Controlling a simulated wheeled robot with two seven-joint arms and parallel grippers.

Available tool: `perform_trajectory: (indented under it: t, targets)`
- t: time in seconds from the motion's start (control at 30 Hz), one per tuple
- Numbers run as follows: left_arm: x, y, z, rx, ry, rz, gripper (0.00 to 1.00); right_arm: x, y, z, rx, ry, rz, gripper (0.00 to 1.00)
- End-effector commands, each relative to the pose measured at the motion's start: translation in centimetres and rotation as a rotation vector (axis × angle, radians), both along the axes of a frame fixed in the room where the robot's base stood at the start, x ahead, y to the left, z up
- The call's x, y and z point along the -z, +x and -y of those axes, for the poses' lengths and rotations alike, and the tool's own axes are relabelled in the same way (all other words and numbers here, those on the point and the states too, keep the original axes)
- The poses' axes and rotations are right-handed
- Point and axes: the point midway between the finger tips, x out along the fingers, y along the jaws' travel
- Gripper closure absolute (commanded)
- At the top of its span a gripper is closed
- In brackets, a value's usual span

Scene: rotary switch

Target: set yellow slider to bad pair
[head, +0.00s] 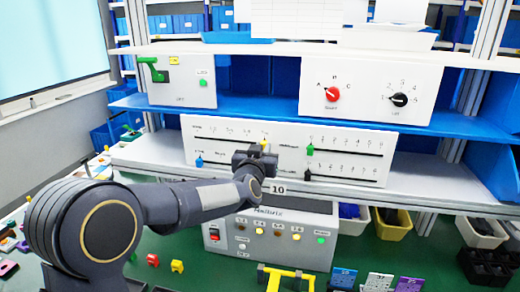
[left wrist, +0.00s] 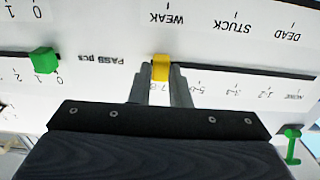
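The white slider panel (head: 225,150) stands upright on the shelf and carries several sliders on slots. The yellow slider (head: 264,143) is at the right end of the upper left slot. In the left wrist view, which is upside down, the yellow slider (left wrist: 161,67) stands at the 7-8 mark, the end nearest the PASS pcs scale. My left gripper (head: 254,158) is at the panel, and its two fingers (left wrist: 162,82) lie close on both sides of the yellow knob, seemingly touching it. My right gripper is not in view.
A green slider (head: 310,150) sits at the 0 end of the right scale, a black one (head: 307,174) below it. A blue slider (head: 199,162) is at lower left. Boxes with a green lever (head: 155,70) and a red knob (head: 332,94) stand above.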

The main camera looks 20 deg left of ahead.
Motion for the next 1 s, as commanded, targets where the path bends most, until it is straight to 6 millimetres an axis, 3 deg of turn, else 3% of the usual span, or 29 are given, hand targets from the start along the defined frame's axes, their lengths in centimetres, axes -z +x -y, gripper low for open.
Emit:
perform_trajectory:
  t: [0.03, 0.17, 0.47, 1.0]
  targets:
    - [0.0, 0.0, 0.4, 0.008, 0.001, -0.001, 0.78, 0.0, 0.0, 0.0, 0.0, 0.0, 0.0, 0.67]
    - [0.0, 0.0, 0.3, 0.007, 0.001, -0.001, 0.62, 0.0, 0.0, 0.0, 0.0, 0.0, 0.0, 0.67]
    - [0.0, -0.2, 0.2, 0.004, 0.0, 0.0, 0.62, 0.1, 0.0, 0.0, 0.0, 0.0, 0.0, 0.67]
    - [0.0, -7.5, 0.7, 0.007, -0.001, -0.001, 0.62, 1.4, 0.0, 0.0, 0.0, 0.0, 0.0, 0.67]
